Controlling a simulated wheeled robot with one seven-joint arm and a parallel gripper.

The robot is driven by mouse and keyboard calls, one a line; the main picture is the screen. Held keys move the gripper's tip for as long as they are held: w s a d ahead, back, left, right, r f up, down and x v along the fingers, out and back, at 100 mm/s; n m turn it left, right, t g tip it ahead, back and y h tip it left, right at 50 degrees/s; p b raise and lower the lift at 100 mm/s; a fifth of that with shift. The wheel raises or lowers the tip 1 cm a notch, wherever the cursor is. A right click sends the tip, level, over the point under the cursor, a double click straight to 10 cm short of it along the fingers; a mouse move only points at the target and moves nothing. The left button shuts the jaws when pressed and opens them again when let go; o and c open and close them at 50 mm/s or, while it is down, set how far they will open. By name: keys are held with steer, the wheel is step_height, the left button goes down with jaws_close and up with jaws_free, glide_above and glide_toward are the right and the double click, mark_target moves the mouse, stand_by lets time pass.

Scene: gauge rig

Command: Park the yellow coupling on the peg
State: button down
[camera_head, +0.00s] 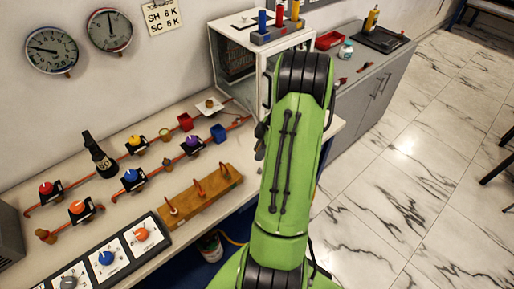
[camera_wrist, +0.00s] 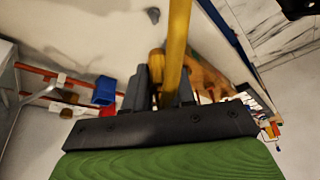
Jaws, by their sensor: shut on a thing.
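My gripper (camera_wrist: 163,88) is shut on the yellow coupling, at the bottom middle of the wrist view. A long yellow length (camera_wrist: 180,35) runs up from between the fingers, and a rounded amber end (camera_wrist: 157,62) shows beside it. I cannot tell exactly where coupling and hose meet. A small grey stub (camera_wrist: 153,14) stands on the pale bench at the top of the wrist view. I cannot tell whether it is the peg.
A wooden block with red hooks (camera_head: 202,193) lies on the bench near its front edge. A white open cabinet (camera_head: 228,62) stands at the back.

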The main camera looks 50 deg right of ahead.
step_height(320, 180, down, 5)
steer(key=b, duration=0.5)
steer(key=shift+f, duration=0.1)
steer(key=shift+b, duration=0.5)
stand_by(0.7)
steer(key=shift+f+b, duration=1.1)
steer(key=shift+f, duration=0.1)
steer(key=shift+f, duration=0.1)
stand_by(0.3)
steer(key=c, duration=1.1)
jaws_free()
steer(key=shift+o, duration=0.2)
steer(key=o, duration=0.5)
